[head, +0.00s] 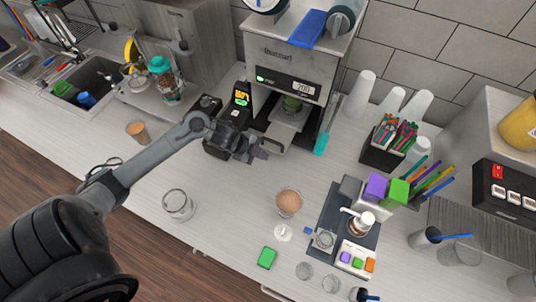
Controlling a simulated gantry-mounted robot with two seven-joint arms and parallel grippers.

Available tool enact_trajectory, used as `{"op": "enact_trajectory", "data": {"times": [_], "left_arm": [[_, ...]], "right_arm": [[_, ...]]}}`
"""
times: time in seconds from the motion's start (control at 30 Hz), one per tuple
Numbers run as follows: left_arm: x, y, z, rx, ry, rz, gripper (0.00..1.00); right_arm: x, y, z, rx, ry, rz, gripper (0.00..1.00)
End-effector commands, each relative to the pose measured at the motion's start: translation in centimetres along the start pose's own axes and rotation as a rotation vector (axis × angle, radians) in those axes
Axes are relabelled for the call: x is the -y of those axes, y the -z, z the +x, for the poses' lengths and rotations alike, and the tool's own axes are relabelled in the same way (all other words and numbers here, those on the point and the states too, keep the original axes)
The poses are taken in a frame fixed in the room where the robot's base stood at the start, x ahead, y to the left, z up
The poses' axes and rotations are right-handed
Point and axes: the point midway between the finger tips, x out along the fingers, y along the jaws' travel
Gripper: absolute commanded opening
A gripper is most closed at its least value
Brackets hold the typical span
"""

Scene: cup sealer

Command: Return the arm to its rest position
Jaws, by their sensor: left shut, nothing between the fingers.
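My left arm reaches in from the left across the counter. Its gripper (262,150) is shut and empty, in front of the cup sealer (290,65) and beside a small black device (223,137). My right gripper is not in view.
A cup with brown contents (289,202) and a glass jar (178,204) stand on the counter. A dark tray (331,209) holds small items at right. White cup stacks (360,94) stand beside the sealer. The counter's front middle is mostly clear.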

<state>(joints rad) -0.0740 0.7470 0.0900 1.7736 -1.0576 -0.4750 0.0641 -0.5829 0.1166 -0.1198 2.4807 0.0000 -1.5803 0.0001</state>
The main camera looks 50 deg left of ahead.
Motion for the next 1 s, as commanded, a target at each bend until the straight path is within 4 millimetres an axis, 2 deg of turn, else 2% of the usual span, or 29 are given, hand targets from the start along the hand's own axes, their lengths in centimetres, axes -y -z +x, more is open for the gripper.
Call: {"op": "enact_trajectory", "data": {"times": [0.03, 0.2, 0.5, 0.57, 0.67, 0.77, 0.9, 1.0], "left_arm": [[-0.1, -0.1, -1.0, 0.003, -0.002, 0.006, 0.0], [-0.1, 0.0, -3.7, 0.002, -0.003, 0.004, 0.0], [-0.3, 0.0, -6.0, 0.001, -0.008, -0.001, 0.0], [-1.0, 0.1, -6.2, -0.001, -0.022, -0.012, 0.0], [-3.4, 0.9, -5.6, -0.025, -0.063, -0.051, 0.0], [-7.3, 3.4, -5.0, -0.079, -0.116, -0.097, 0.0], [-12.1, 10.6, -4.7, -0.168, -0.101, -0.231, 0.0], [-13.4, 15.4, -5.7, -0.156, -0.02, -0.375, 0.0]], "right_arm": [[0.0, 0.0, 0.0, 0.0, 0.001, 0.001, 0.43], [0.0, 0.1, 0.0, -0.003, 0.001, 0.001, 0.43], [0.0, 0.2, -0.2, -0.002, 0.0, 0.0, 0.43], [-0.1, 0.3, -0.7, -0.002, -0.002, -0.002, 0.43], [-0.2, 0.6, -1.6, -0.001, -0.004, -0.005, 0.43], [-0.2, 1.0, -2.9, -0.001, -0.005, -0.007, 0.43], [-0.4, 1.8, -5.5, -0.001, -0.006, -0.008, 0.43], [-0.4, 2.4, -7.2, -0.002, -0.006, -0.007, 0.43]]}}
